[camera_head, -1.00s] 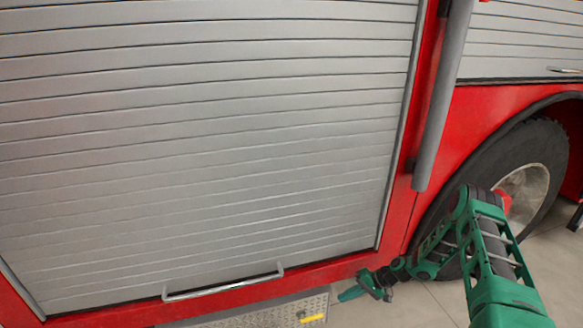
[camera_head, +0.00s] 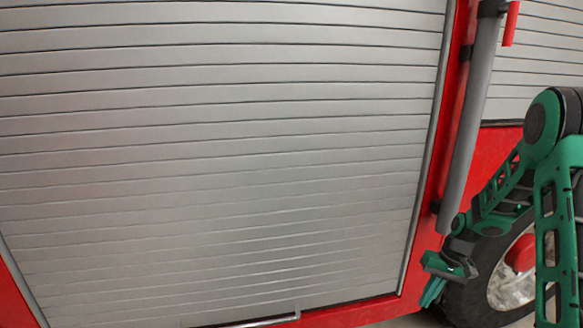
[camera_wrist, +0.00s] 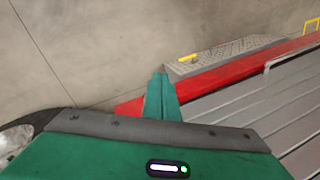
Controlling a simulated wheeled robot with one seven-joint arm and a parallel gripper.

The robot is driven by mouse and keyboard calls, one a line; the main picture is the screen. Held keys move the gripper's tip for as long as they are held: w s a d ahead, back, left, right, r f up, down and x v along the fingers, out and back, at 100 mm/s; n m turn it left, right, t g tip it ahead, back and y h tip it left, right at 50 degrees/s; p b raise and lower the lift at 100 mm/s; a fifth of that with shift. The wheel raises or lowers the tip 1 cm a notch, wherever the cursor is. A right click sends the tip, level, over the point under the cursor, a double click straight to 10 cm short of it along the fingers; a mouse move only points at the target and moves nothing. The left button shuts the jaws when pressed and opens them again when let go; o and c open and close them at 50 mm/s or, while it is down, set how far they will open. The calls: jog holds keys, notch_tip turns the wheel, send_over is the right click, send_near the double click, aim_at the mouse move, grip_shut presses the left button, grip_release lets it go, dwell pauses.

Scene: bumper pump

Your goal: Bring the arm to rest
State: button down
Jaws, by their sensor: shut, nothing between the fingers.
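My green arm (camera_head: 505,190) is at the right of the head view, bent, with its forearm running down and left. My gripper (camera_head: 430,293) points downward in front of the red truck body, near the lower right corner of the grey roller shutter (camera_head: 220,170). In the wrist view my gripper (camera_wrist: 161,80) shows two green fingers side by side, shut and empty. Bare floor and the truck's red lower edge (camera_wrist: 195,90) lie beyond the fingertips.
A grey vertical tube (camera_head: 468,130) stands close to my forearm. A wheel (camera_head: 510,285) is partly hidden behind my arm. The shutter's handle bar (camera_head: 262,321) is low in view. A metal step (camera_wrist: 225,55) juts out below the truck's edge. The floor (camera_wrist: 100,45) looks clear.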

jog(key=s+d+r+m+h, duration=0.2)
jog(key=s+d+r, duration=0.1)
jog(key=s+r, duration=1.3)
jog(key=s+a+r+m, duration=0.1)
jog(key=s+r, duration=0.2)
jog(key=s, duration=0.6)
jog(key=s+a+r+m, duration=0.1)
jog(key=s+r, duration=0.3)
jog(key=s, duration=0.5)
jog(key=shift+a+h, duration=0.3)
jog(key=shift+h, duration=0.1)
